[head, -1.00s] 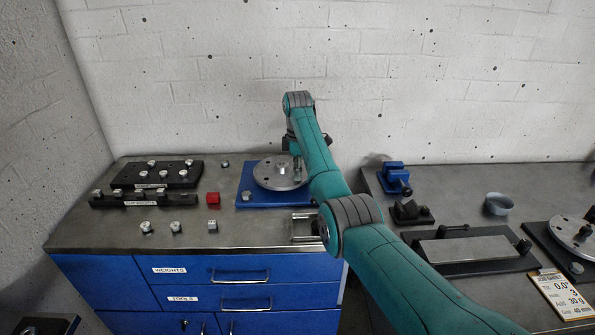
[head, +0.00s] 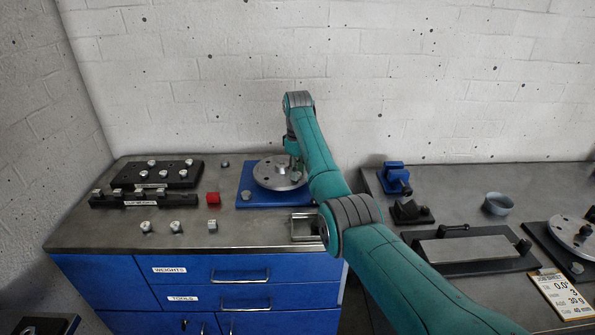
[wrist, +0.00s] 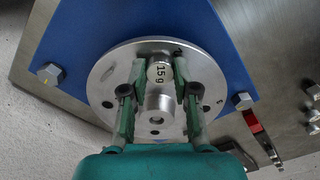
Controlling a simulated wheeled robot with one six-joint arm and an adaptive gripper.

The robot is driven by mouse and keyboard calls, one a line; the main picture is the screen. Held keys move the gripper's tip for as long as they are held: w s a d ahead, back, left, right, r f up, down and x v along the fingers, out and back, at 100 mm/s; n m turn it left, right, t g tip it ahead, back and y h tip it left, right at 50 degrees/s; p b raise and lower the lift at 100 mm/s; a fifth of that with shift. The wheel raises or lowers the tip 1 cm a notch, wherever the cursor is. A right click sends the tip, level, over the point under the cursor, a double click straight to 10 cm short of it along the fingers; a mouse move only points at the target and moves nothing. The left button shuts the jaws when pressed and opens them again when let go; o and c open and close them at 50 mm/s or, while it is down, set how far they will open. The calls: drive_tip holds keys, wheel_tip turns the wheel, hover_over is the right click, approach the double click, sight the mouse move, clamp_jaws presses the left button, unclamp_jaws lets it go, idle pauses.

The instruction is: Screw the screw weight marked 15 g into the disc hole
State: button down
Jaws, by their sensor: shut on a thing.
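The silver disc (head: 268,178) lies on a blue base plate (head: 246,196) on the left bench; it also shows in the wrist view (wrist: 98,80). The screw weight marked 15 g (wrist: 160,72) stands between my fingers in the wrist view, over the disc near its rim. My gripper (wrist: 159,75) is shut on it. The weight's lower end is hidden, so I cannot tell how deep it sits in a hole. The disc's central hub (wrist: 154,103) stands close by, between the fingers. In the head view my arm partly covers the disc's right side.
Bolt heads (wrist: 49,73) rise from the blue plate. A blue vise (head: 394,177) and a bowl (head: 498,204) stand on the right bench.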

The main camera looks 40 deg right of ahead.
drive_tip(key=m, duration=0.6)
drive_tip(key=shift+f+m, duration=0.1)
drive_tip(key=shift+m, duration=0.3)
drive_tip(key=m, duration=0.4)
drive_tip(key=shift+m, duration=0.4)
